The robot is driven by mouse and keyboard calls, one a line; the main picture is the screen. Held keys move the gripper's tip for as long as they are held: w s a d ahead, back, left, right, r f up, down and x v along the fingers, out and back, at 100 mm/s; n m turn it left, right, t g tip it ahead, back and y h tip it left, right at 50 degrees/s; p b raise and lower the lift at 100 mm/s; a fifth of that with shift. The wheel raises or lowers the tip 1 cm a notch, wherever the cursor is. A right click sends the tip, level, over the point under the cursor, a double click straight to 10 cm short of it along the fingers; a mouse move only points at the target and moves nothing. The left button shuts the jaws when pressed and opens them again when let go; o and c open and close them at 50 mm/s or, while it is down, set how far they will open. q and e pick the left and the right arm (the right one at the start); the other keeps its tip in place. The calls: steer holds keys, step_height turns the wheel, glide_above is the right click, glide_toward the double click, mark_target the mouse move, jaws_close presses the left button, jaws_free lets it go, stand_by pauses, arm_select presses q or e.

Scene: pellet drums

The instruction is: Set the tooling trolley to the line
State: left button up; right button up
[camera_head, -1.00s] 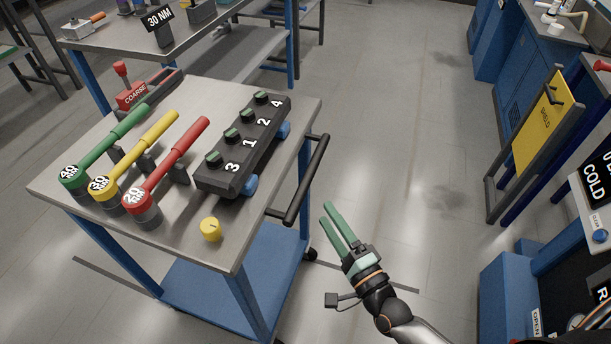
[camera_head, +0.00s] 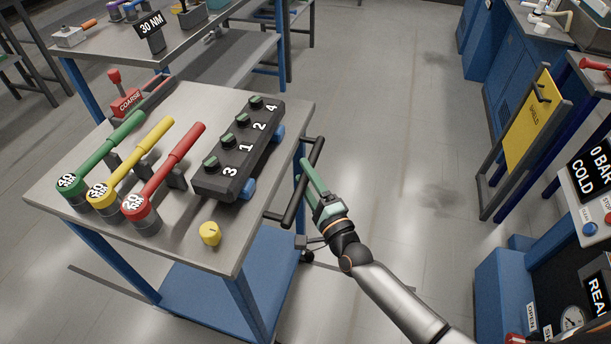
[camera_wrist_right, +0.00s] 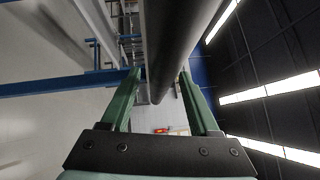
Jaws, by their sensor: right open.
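The tooling trolley (camera_head: 205,258) has a grey top on blue legs and a blue lower shelf. A black handle bar (camera_head: 289,211) runs along its right side; it also shows in the wrist view (camera_wrist_right: 179,45). My right gripper (camera_head: 305,170), with green fingers, is at this handle. In the wrist view its fingers (camera_wrist_right: 159,85) are apart, one on each side of the bar, and not visibly closed on it. A thin dark line (camera_head: 105,281) on the floor shows left of the trolley, and a similar dark strip shows to its right. My left gripper is not in view.
On the trolley top are green, yellow and red wrenches (camera_head: 165,170), a black numbered block (camera_head: 240,150), a yellow knob (camera_head: 209,233) and a red COARSE tool (camera_head: 127,98). Another bench (camera_head: 110,45) stands behind. Floor between trolley and the yellow SHIELD panel (camera_head: 528,125) is clear.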

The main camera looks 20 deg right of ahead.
jaws_close()
stand_by(0.6)
stand_by(0.9)
